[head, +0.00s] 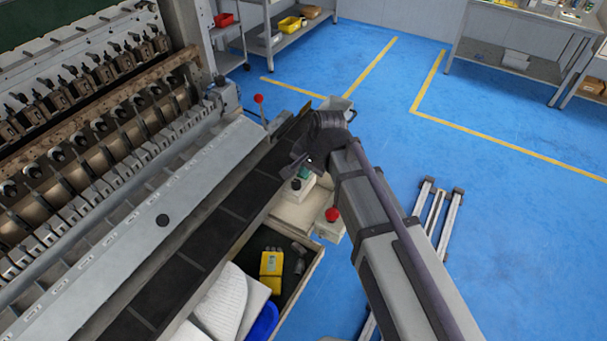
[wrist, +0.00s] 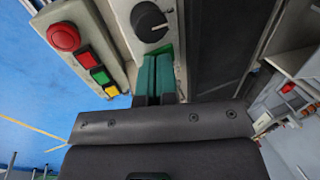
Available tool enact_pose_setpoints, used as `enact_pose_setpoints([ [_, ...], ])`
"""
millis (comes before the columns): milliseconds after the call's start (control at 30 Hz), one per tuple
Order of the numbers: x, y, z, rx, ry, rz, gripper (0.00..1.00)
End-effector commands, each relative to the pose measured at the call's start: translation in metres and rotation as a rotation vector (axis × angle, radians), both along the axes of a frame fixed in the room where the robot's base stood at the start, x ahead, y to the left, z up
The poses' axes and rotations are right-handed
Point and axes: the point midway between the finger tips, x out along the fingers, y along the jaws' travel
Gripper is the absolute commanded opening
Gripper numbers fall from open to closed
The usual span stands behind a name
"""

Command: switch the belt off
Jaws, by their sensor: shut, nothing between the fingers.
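A black rotary knob (wrist: 149,20) with a white mark sits on a pale plate at the top of the wrist view.
Left of the knob is a box with a red mushroom button (wrist: 64,37) and red, green (wrist: 100,76) and yellow push buttons. The head view shows the mushroom button (head: 332,215) beside my arm. A yellow device (head: 271,264) lies in an open tray.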

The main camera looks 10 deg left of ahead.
Motion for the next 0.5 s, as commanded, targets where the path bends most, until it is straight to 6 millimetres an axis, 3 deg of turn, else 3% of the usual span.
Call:
enact_pose_setpoints([
  [267, 0.0, 0.0, -0.002, 0.0, 0.0, 0.0, 0.0],
  [500, 0.0, 0.0, 0.021, 0.0, 0.0, 0.0, 0.0],
])
